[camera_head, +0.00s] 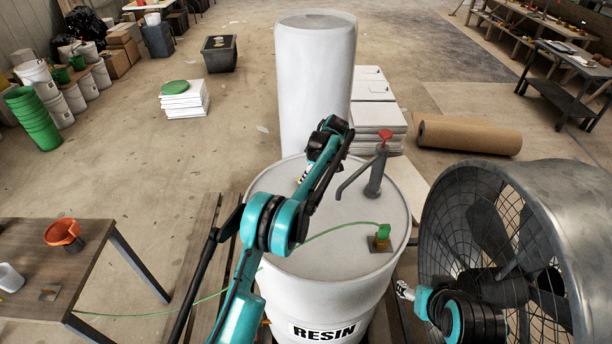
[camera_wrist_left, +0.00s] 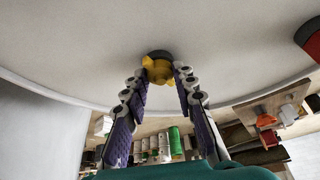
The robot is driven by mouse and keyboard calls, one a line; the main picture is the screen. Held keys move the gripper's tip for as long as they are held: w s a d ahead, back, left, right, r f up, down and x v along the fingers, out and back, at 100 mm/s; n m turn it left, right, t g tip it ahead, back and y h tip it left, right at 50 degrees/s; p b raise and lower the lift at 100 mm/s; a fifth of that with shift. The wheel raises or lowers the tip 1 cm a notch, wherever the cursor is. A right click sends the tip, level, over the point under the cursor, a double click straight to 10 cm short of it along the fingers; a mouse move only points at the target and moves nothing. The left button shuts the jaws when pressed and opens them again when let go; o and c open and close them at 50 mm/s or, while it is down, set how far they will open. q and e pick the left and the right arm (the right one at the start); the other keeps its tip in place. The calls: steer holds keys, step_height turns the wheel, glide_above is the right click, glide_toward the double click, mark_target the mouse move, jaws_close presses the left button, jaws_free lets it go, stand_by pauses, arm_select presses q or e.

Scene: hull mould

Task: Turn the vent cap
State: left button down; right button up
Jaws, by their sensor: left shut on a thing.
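The yellow vent cap (camera_wrist_left: 158,70), with small wings and a dark round part behind it, sits on the pale drum top (camera_wrist_left: 220,40) in the left wrist view. My left gripper (camera_wrist_left: 161,73) has its two fingers on either side of the cap and is shut on it. In the head view, the white drum (camera_head: 300,235) marked RESIN stands in front of me. My left arm reaches over its lid and hides most of the gripper and cap there.
A grey hand pump (camera_head: 373,178) with a red top and a green hose fitting (camera_head: 382,232) stand on the lid. A large fan (camera_head: 540,235) is close on the right. A taller white drum (camera_head: 314,85) stands behind. A table (camera_head: 85,270) is at left.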

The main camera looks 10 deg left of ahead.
stand_by(0.4)
arm_select(q)
steer(key=c, duration=1.2)
jaws_free()
steer(key=v, duration=1.2)
